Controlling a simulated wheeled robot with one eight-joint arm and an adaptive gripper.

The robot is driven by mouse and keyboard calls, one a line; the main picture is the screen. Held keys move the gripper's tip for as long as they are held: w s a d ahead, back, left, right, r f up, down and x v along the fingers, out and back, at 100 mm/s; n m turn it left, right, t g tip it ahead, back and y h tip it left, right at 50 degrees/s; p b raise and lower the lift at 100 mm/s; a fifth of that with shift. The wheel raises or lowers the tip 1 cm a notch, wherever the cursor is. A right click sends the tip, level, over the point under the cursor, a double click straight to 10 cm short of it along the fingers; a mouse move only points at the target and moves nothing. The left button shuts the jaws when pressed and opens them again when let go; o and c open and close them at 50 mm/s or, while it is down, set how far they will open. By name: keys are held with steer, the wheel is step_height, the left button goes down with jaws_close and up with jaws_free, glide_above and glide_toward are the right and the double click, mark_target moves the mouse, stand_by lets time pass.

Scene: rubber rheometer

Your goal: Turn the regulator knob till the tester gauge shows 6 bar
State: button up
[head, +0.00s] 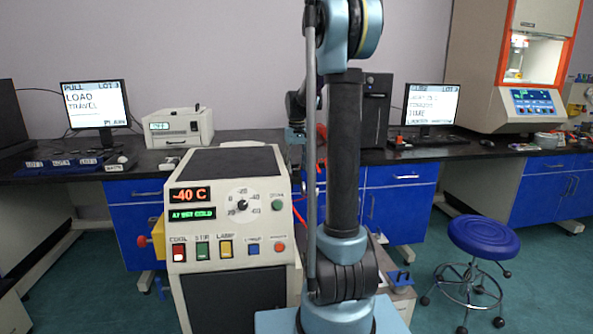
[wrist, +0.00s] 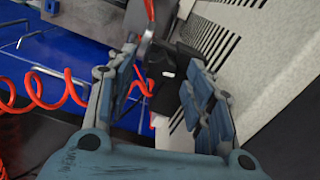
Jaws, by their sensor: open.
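In the wrist view my gripper (wrist: 160,62) is open, one padded finger on each side of a dark block (wrist: 168,84) with a small white mark. This block may be the regulator with its knob; I cannot tell the knob apart, nor whether a finger touches it. A grey rounded part (wrist: 147,44) stands beside it, close to the left fingertip. A red coiled hose (wrist: 45,105) and a red line run near the block. In the head view my arm hides most of this spot. I cannot make out the tester gauge or its reading in either view.
A vented light-coloured housing (wrist: 265,60) stands close to my right finger. In the head view a control cabinet (head: 225,165) showing -40 C stands left of my arm. An orange-framed machine (head: 520,75) is on the right bench. A blue stool (head: 483,236) stands on the floor.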

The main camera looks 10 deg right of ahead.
mark_target(296, 169)
step_height(296, 169, up, 10)
steer(key=shift+r, duration=0.2)
stand_by(1.4)
steer(key=s+f, duration=0.2)
steer(key=s, duration=1)
steer(key=s+f+m+t, duration=0.1)
steer(key=s+f, duration=0.8)
steer(key=s, duration=0.4)
steer(key=s+f+m+t, duration=0.1)
steer(key=s+f, duration=0.9)
steer(key=s, duration=0.3)
steer(key=shift+d+f, duration=0.25)
steer(key=shift+d, duration=0.05)
steer(key=c, duration=0.4)
steer(key=shift+o, duration=0.2)
steer(key=shift+s, duration=0.1)
